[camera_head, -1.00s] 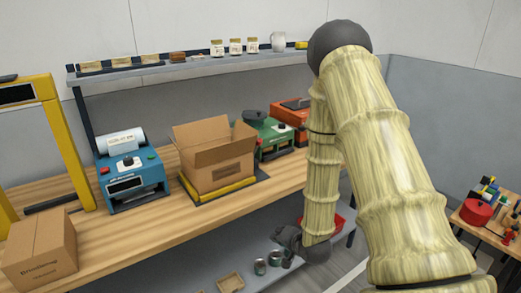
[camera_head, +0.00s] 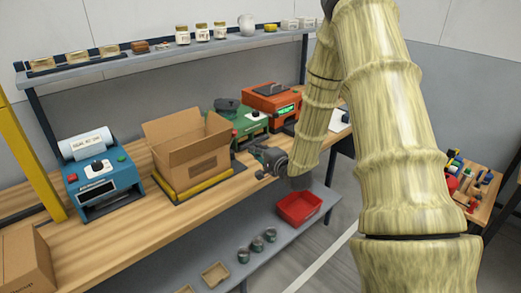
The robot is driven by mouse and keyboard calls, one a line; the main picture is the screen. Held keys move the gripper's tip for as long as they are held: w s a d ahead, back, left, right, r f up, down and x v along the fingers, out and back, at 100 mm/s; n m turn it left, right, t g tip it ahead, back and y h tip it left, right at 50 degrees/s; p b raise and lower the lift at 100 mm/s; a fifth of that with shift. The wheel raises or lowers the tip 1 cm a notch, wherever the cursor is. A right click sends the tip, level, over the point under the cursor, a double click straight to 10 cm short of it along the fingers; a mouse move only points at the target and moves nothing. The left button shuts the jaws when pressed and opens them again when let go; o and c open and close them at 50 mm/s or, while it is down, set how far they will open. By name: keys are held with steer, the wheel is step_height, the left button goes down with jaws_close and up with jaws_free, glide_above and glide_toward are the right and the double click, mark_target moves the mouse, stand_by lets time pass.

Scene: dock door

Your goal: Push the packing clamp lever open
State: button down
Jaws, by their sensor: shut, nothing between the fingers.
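My gripper (camera_head: 266,161), dark grey and small in view, is shut and empty at the front edge of the workbench (camera_head: 140,222), right of the open cardboard box (camera_head: 193,165). The box stands upright with its flaps up on a dark base with a yellow bar (camera_head: 206,187) along its front. No packing clamp lever can be clearly made out; I cannot tell whether the yellow bar belongs to it. A green machine (camera_head: 246,120) with a dark round top stands behind my gripper, and my gripper and arm hide part of the bench there.
A blue label machine (camera_head: 98,180) and an orange machine (camera_head: 272,97) stand on the bench. Below, a shelf holds a red bin (camera_head: 300,207) and several small tins. Jars line the upper shelf (camera_head: 160,56). A tool table (camera_head: 478,195) stands at right.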

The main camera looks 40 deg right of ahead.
steer(key=w+p, duration=0.3)
steer(key=w, duration=0.7)
steer(key=shift+d, duration=0.45)
